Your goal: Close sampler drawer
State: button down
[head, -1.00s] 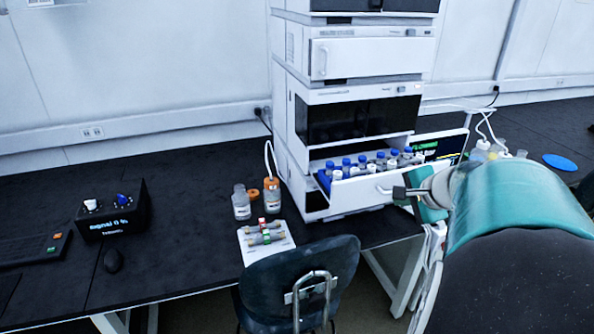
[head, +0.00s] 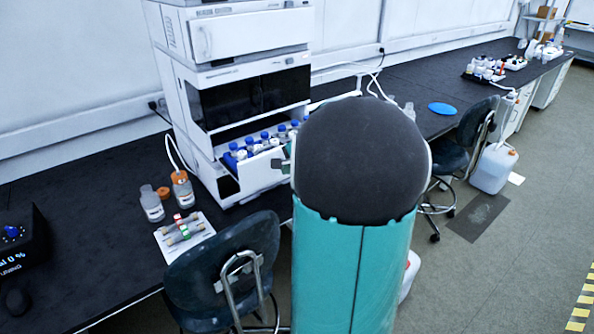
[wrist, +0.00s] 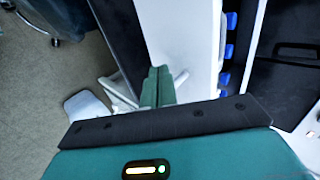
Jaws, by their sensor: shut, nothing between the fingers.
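The sampler drawer (head: 262,173) is pulled out from the white chromatography stack in the head view. It holds several blue- and white-capped vials (head: 265,136). In the wrist view the white drawer front (wrist: 187,35) is beyond my fingers, with blue vial caps (wrist: 229,50) past its edge. My gripper (wrist: 158,73) is shut and empty, its teal fingers together, close to the drawer front. I cannot tell whether they touch it. In the head view my arm hides most of the gripper and the drawer's right end.
Two bottles (head: 152,204) and a white tray of tubes (head: 196,246) stand left of the stack. A dark chair (head: 222,262) is in front of the bench, left of my arm. Another chair (head: 462,150) and a white canister (head: 494,168) are on the right. The floor at right is mostly clear.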

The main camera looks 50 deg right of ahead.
jog(key=shift+w+d, duration=0.1)
jog(key=shift+w, duration=0.7)
